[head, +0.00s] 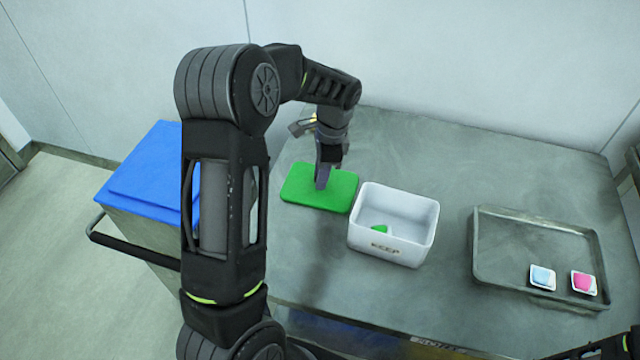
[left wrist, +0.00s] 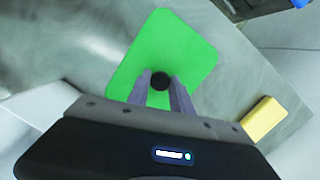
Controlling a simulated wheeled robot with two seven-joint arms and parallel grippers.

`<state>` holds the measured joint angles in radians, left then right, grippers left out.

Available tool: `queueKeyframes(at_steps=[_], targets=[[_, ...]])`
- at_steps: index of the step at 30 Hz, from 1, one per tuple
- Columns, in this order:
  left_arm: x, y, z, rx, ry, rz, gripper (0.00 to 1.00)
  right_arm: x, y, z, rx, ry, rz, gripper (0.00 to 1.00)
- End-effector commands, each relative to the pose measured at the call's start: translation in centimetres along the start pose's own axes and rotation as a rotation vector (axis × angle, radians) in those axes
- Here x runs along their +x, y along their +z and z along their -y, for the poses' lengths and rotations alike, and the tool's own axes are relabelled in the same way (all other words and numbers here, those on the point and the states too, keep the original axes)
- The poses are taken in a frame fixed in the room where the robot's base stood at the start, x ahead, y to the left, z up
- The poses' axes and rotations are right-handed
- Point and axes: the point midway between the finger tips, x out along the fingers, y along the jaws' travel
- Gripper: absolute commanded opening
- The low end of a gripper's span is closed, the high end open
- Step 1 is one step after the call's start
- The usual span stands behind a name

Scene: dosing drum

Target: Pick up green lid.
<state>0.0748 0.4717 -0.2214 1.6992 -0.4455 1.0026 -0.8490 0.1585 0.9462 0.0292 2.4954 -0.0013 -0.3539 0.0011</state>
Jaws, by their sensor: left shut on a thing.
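The green lid (head: 300,190) is a flat rectangle at the back left of the grey table, just left of the white bin. In the left wrist view the lid (left wrist: 185,50) has a round black knob (left wrist: 160,81) in its middle. My left gripper (head: 322,184) points down over the lid, and in the left wrist view its two fingers (left wrist: 160,88) are closed on the knob from both sides. I cannot tell whether the lid touches the table. Only a small dark part of my right arm shows at the lower right corner, without its fingers.
The white bin (head: 376,240) marked KEEP holds a green piece (head: 380,228). A grey tray (head: 490,268) at right holds a blue packet (head: 542,277) and a pink packet (head: 583,283). A blue-lidded box (head: 150,175) stands left. A yellow block (left wrist: 264,120) shows in the wrist view.

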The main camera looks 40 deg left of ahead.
Motion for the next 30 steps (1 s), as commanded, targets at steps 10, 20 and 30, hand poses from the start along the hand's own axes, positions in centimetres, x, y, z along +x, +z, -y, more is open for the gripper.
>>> queueKeyframes(at_steps=[10, 20, 30], targets=[[0.0, 0.0, 0.0, 0.000, 0.000, 0.000, 0.00, 0.0, 0.0, 0.0, 0.000, 0.000, 0.000, 0.00], [-0.7, 0.1, 0.0, 0.000, -0.001, -0.001, 0.00, 0.1, 0.0, 0.0, 0.000, 0.000, 0.000, 0.00], [-5.6, 0.8, 0.1, -0.001, -0.005, -0.004, 0.00, 0.4, 0.0, -0.2, 0.000, 0.000, 0.000, 0.00]])
